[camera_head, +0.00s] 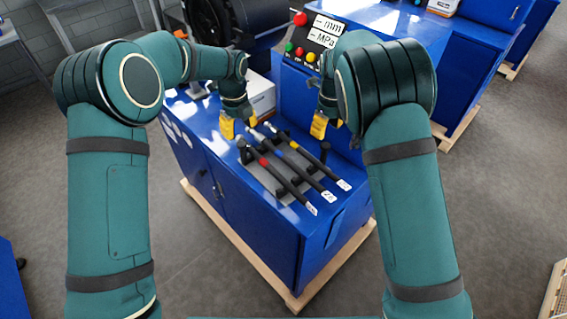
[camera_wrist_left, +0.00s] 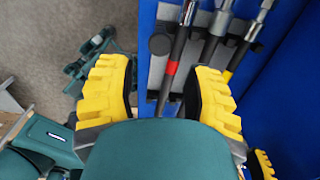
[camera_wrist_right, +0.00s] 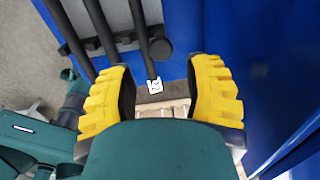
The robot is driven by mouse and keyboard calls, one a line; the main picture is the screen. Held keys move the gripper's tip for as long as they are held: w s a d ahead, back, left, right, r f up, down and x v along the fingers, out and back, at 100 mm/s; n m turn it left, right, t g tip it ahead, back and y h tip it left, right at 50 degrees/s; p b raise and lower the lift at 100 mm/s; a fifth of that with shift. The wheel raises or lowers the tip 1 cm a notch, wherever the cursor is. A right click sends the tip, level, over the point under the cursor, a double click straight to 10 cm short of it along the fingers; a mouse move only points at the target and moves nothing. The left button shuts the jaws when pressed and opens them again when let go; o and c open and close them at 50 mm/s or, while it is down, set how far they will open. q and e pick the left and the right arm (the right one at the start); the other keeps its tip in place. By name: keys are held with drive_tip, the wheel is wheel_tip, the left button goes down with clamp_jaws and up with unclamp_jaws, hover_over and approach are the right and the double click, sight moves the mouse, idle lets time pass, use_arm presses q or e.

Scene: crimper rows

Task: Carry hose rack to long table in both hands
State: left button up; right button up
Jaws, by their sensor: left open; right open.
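The hose rack is a grey plate (camera_head: 262,178) lying on a blue machine's top. It holds black hoses with metal ends, red and yellow bands and white tags; a black knobbed post (camera_head: 325,150) stands at either end. My left gripper (camera_head: 239,123) is open and empty above the rack's left end; the left wrist view shows a black knob (camera_wrist_left: 160,44) ahead of its fingers. My right gripper (camera_head: 328,125) is open and empty above the right end, with a knob (camera_wrist_right: 161,48) ahead of its fingers. I cannot tell which surface is the long table.
The blue machine (camera_head: 215,150) stands on a wooden pallet (camera_head: 240,248). A control panel (camera_head: 318,45) and a white box (camera_head: 262,92) are behind the rack. Another blue unit (camera_head: 455,80) stands at the back right.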

sight(242, 144)
use_arm(q)
wheel_tip(242, 144, down, 10)
drive_tip(key=shift+r, duration=0.1)
use_arm(e)
wheel_tip(242, 144, down, 10)
drive_tip(key=shift+r, duration=0.1)
use_arm(q)
clamp_jaws()
use_arm(e)
clamp_jaws()
use_arm(q)
drive_tip(key=shift+w, duration=0.1)
use_arm(e)
drive_tip(key=shift+w, duration=0.1)
